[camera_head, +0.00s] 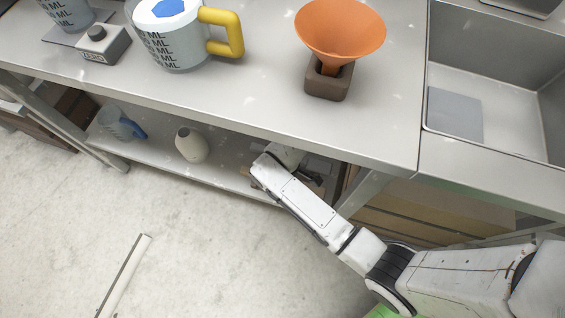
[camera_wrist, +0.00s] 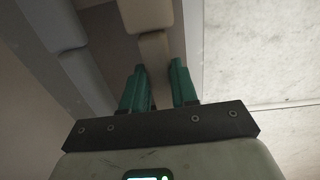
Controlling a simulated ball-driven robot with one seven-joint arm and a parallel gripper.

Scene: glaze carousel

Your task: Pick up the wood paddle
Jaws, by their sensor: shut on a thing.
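The wood paddle (camera_wrist: 154,48) shows in the wrist view as a tan, narrow piece running down between my fingers. My gripper (camera_wrist: 157,78) has two green fingers, one on each side of it, and is shut on it. The lower end of the paddle is hidden by the fingers and the gripper body. In the head view my arm reaches under the worktop to the lower shelf, and the gripper and paddle cannot be made out there.
The worktop (camera_head: 230,100) overhangs the lower shelf (camera_head: 155,150). The shelf holds a jug with a blue handle (camera_head: 120,124) and a cream bottle (camera_head: 191,145). A measuring jug (camera_head: 175,50) and an orange funnel (camera_head: 340,30) stand on top. Grey pieces (camera_wrist: 85,78) lie left of my fingers.

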